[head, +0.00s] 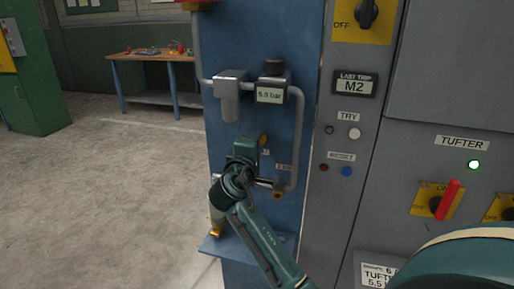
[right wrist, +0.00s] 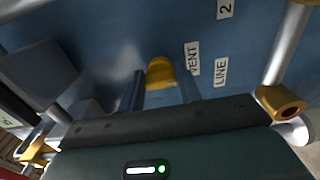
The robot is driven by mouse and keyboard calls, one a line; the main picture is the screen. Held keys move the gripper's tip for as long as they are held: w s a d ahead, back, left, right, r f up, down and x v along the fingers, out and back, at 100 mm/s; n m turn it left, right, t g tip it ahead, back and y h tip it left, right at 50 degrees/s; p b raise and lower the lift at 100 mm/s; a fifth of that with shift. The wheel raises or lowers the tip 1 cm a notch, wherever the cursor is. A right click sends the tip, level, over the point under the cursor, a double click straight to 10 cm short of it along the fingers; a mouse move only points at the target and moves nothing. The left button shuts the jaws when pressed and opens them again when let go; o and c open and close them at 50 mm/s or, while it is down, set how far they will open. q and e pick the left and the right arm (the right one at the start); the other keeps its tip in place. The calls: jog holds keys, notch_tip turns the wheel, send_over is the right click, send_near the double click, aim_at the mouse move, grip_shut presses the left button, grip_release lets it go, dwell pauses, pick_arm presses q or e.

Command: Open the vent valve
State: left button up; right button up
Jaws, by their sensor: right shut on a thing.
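The vent valve shows as a small brass-yellow handle (head: 263,139) on the blue panel, below the pressure display. In the right wrist view the yellow handle (right wrist: 161,72) lies between my two dark fingers, left of the "VENT" and "LINE" labels (right wrist: 207,68). My right gripper (head: 257,150) is at the panel, shut on this handle. My gripper body hides the lower part of the handle and the valve body, so I cannot tell the valve's position. My left gripper is not in view.
A display (head: 270,95) reading about 5.8 bar and a grey filter unit (head: 229,92) sit above my gripper. A pipe (head: 298,140) runs down on the right to a brass end (head: 278,195). A grey switch cabinet (head: 345,190) stands right. The floor (head: 100,210) at left is clear.

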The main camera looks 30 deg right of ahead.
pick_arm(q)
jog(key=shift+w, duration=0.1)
pick_arm(e)
jog(key=shift+a+f, duration=0.1)
jog(key=o, duration=1)
